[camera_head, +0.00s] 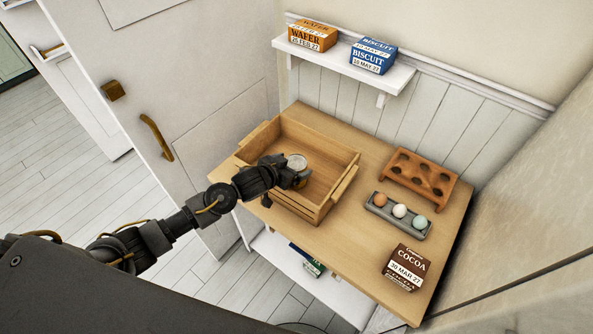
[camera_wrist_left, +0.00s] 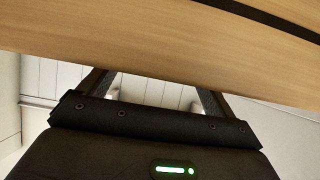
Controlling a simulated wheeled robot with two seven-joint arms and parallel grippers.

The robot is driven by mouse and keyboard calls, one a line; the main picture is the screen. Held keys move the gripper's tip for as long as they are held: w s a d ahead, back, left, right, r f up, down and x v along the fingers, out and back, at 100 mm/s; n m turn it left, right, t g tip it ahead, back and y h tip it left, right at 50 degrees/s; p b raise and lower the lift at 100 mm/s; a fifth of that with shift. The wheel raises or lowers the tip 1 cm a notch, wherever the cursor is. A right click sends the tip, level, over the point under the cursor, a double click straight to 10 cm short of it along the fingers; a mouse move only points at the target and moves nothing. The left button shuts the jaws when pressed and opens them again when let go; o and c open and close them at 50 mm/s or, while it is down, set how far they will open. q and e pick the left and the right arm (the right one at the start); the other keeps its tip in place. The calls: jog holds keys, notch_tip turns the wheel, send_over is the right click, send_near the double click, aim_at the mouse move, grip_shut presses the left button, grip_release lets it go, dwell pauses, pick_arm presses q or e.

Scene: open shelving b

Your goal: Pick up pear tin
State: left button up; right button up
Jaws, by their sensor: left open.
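A round tin with a pale metallic lid (camera_head: 297,160) shows at my left gripper, over the wooden crate (camera_head: 318,142) on the table. Its label is hidden, so I cannot read whether it says pear. My left gripper (camera_head: 296,176) is open and right at the tin, on its near side; the gripper partly covers the tin. I cannot tell whether the fingers touch it. In the left wrist view the two fingers (camera_wrist_left: 155,85) stand apart, their tips hidden behind a wooden band (camera_wrist_left: 150,50). No tin shows there. My right gripper is not in view.
On the table (camera_head: 350,245) stand a brown rack with holes (camera_head: 420,178), a grey egg tray (camera_head: 380,213) with three eggs, and a cocoa box (camera_head: 406,267). A wall shelf (camera_head: 345,67) holds wafer (camera_head: 313,36) and biscuit (camera_head: 374,56) boxes. A green box (camera_head: 308,262) lies below.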

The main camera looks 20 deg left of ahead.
aim_at(295, 163)
pick_arm(q)
jog(key=shift+d, duration=0.1)
jog(key=shift+w+f, duration=0.1)
jog(key=shift+w, duration=0.15)
jog(key=shift+a+p+x, duration=0.2)
jog(key=shift+p+x, duration=0.7)
jog(key=shift+x, duration=1.45)
jog(key=shift+f, duration=0.2)
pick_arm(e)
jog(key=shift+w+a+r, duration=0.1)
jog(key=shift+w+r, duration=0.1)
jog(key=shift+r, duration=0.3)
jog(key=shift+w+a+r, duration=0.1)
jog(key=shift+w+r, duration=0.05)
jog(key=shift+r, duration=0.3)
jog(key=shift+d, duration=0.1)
pick_arm(q)
jog(key=shift+c, duration=1)
jog(key=c, duration=1.2)
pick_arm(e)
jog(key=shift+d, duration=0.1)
